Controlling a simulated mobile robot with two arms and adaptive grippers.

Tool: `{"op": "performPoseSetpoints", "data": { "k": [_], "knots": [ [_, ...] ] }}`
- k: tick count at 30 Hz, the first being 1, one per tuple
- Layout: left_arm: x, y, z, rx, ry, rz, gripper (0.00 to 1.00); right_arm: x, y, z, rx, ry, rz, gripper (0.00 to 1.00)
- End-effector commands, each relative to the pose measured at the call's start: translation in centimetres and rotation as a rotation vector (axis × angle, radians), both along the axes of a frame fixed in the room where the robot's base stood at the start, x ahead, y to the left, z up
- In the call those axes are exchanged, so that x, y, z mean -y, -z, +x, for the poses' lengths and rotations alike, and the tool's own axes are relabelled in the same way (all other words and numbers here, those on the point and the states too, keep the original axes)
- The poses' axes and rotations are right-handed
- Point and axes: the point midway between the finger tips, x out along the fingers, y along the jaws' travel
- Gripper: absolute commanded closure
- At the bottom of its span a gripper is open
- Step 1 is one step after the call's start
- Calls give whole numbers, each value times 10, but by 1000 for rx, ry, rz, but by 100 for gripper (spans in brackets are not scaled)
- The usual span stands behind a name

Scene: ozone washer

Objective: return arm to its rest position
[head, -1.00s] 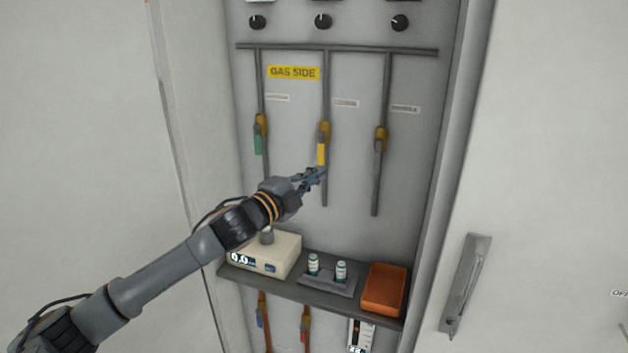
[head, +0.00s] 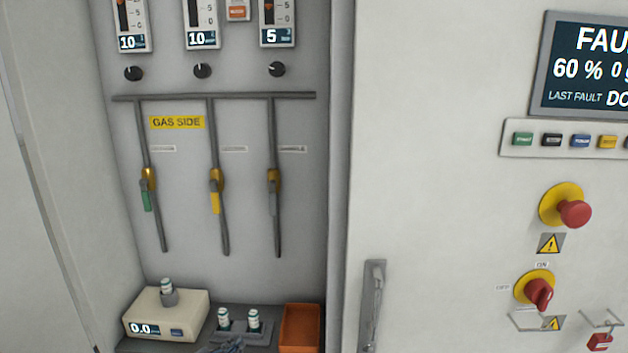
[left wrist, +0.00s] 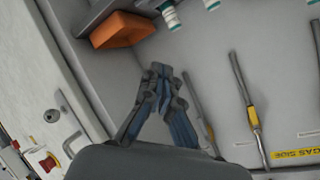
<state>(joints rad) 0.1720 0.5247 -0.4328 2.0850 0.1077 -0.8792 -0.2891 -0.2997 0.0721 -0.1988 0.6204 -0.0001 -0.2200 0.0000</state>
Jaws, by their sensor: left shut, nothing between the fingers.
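My left gripper (head: 228,346) shows only as fingertips at the bottom edge of the head view, in front of the shelf's vial holder. In the left wrist view its two blue-grey fingers (left wrist: 160,72) meet at the tips, shut and empty. The rest of the left arm is out of the head view. My right gripper is in neither view.
Valves with green (head: 146,200), yellow (head: 215,202) and grey (head: 274,203) handles hang on pipes above. A door handle (head: 374,305) stands right of the bay.

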Motion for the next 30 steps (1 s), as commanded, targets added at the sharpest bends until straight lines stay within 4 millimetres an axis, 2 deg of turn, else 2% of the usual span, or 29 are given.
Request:
{"op": "performPoseSetpoints", "data": {
  "k": [1, 3, 6, 9, 15, 21, 22, 23, 30],
  "knots": [
    [3, 25, -28, -95, -47, -56, 100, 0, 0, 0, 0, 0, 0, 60],
    [0, 54, -65, -224, -126, -122, 100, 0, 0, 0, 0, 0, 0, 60],
    [-7, 87, -117, -391, -245, -195, 100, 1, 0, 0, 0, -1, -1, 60],
    [-15, 108, -160, -521, -347, -243, 100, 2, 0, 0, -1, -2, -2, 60],
    [-28, 134, -233, -720, -517, -302, 100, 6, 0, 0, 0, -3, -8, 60],
    [-40, 145, -296, -877, -668, -335, 100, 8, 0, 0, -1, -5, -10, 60],
    [-41, 146, -306, -900, -691, -338, 100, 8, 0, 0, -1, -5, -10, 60],
    [-41, 153, -305, -907, -697, -337, 100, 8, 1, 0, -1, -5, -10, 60],
    [-39, 214, -290, -924, -691, -323, 100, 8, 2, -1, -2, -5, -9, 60]
  ]
}}
